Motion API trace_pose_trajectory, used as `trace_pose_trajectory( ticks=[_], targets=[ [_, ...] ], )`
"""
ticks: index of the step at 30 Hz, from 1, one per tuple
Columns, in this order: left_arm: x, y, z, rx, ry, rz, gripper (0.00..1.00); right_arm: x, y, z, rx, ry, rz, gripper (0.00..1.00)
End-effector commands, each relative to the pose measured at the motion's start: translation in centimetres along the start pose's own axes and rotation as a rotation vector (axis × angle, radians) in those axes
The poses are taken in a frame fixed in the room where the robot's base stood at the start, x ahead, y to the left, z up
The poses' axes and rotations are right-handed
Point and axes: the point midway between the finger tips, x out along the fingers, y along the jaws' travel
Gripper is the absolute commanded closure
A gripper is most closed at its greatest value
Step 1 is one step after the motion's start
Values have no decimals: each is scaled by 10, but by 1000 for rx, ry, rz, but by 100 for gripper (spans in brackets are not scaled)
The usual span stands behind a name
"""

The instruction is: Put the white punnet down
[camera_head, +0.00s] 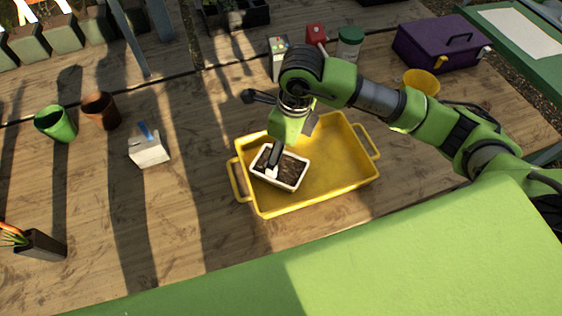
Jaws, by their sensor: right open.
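The white punnet (293,184) is filled with dark soil and sits upright inside the left end of the yellow tray (335,178). It looks level, and I cannot tell for sure whether its base touches the tray floor. My right gripper (281,156) is open and points down over the punnet. One dark finger with a pale tip reaches to the soil area inside the punnet's outline. The gripper hides part of the punnet's far rim. My left gripper is not in view.
The right part of the tray is empty. A white carton (148,150), green pot (56,123) and brown pot (101,110) stand left on the wooden table. Behind are a green-lidded jar (348,46) and purple toolbox (440,45). A yellow pot (421,82) stands near my right arm.

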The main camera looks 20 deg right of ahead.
Motion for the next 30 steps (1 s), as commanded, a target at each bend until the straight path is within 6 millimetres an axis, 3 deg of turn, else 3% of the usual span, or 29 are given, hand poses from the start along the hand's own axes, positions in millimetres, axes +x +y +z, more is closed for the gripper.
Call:
trace_pose_trajectory(
  ticks=[3,9,30],
  targets=[
    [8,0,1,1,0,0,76,-20,-1,0,-1,-3,-3,22],
    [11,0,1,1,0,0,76,-40,0,1,0,-2,-1,22],
    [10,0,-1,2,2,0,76,-42,0,0,0,0,1,22]
  ],
)
